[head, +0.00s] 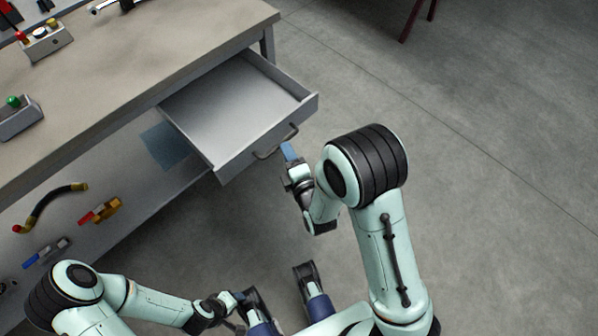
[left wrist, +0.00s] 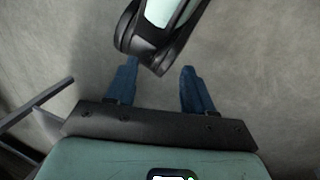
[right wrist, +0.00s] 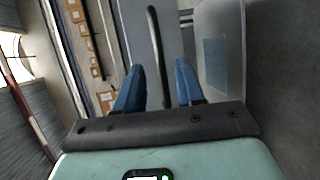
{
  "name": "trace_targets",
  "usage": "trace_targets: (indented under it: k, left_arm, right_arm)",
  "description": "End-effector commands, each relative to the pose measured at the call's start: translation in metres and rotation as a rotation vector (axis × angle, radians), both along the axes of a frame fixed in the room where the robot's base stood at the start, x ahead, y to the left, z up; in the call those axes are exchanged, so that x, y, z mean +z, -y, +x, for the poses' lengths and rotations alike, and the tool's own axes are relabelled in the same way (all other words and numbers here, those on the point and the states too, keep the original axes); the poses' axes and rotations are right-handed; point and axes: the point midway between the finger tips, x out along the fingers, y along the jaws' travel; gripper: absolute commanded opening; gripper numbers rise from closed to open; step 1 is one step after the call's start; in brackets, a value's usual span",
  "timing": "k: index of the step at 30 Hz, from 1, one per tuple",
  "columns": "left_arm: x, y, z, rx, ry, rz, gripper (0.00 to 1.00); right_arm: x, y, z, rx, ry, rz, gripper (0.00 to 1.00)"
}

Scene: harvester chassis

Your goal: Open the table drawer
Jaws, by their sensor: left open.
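The grey table drawer (head: 240,105) is pulled well out from under the tabletop, and its empty inside shows. Its curved bar handle (head: 276,142) is on the front panel. My right gripper (head: 289,152) is just in front of the handle. In the right wrist view, the dark handle (right wrist: 153,50) appears between the spread blue fingers of my right gripper (right wrist: 160,66), with gaps on both sides. My left gripper (left wrist: 158,70) is open and empty over the floor, away from the drawer, low in the head view.
The table (head: 130,60) carries small button boxes (head: 45,42) near its left edge. A lower shelf (head: 130,205) holds a curved hose (head: 45,205) and small coloured parts. The floor right of the drawer is clear, with dark red legs (head: 415,20) at the top.

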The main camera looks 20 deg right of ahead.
Motion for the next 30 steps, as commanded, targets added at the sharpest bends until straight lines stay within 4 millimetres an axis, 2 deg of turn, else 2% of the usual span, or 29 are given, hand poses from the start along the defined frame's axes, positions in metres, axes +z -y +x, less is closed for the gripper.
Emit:
trace_targets:
  k: [1,5,9,18,24,30]
  left_arm:
    - [0.003,0.001,-0.003,-0.003,-0.006,-0.004,0.53]
    - [0.015,0.007,-0.015,-0.018,-0.039,-0.020,0.53]
    - [0.042,0.011,-0.030,-0.031,-0.084,-0.034,0.53]
    - [0.084,0.018,-0.057,-0.059,-0.174,-0.061,0.53]
    - [0.104,0.018,-0.055,-0.060,-0.179,-0.062,0.53]
    - [0.112,0.018,-0.054,-0.060,-0.183,-0.062,0.53]
  right_arm:
    - [0.004,-0.001,-0.013,0.002,-0.003,0.000,0.38]
    - [0.011,-0.003,-0.045,0.003,-0.005,-0.001,0.38]
    - [0.017,-0.003,-0.051,0.000,-0.002,-0.007,0.38]
    - [0.018,-0.004,-0.072,0.002,-0.005,-0.002,0.38]
    - [0.019,-0.005,-0.086,0.001,-0.003,-0.002,0.38]
    - [0.019,-0.005,-0.093,0.001,0.000,0.000,0.38]
